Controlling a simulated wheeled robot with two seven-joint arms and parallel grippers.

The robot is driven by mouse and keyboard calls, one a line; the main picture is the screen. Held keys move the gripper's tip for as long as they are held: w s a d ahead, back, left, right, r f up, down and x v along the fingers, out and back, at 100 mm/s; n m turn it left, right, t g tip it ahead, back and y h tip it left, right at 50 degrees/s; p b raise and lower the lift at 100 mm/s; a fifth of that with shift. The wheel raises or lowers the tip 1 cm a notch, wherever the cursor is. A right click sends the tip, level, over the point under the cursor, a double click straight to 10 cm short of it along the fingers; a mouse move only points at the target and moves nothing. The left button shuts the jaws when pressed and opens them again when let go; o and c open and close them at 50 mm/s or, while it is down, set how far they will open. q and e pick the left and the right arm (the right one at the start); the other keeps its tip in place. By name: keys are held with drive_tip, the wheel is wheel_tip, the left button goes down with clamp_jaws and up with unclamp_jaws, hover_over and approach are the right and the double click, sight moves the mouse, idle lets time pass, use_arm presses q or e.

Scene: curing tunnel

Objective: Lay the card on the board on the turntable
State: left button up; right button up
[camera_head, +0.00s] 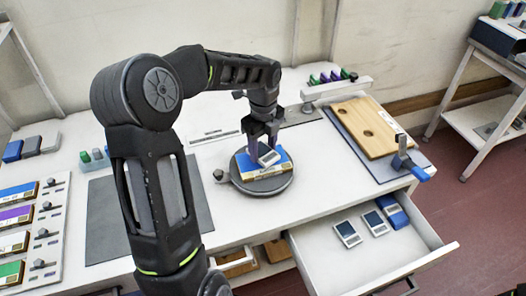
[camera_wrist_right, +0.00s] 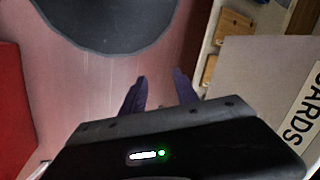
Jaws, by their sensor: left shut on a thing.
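My left gripper (camera_head: 264,142) is over the turntable (camera_head: 262,187), shut on a small pale card (camera_head: 269,157) with a grey face. The card is tilted and sits at the blue board (camera_head: 259,171), which lies on the round dark turntable. I cannot tell whether the card touches the board. The fingers hide part of the card and board. My right gripper (camera_wrist_right: 160,78) shows only in the right wrist view. Its two dark fingers are apart with nothing between them, above the reddish floor.
An open drawer (camera_head: 312,262) holds two more cards (camera_head: 347,233) and a blue item (camera_head: 393,211). Its front reads "CARDS" in the right wrist view (camera_wrist_right: 265,75). A wooden board (camera_head: 368,128) with holes lies right of the turntable. A dark mat (camera_head: 101,220) lies at left, partly behind my left arm.

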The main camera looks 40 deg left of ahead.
sight(263, 152)
use_arm(q)
drive_tip(key=shift+f, duration=1.05)
drive_tip(key=shift+f, duration=0.1)
drive_tip(key=o, duration=1.4)
drive_tip(key=shift+c, duration=0.2)
wheel_tip(263, 152, up, 12)
drive_tip(key=b, duration=0.1)
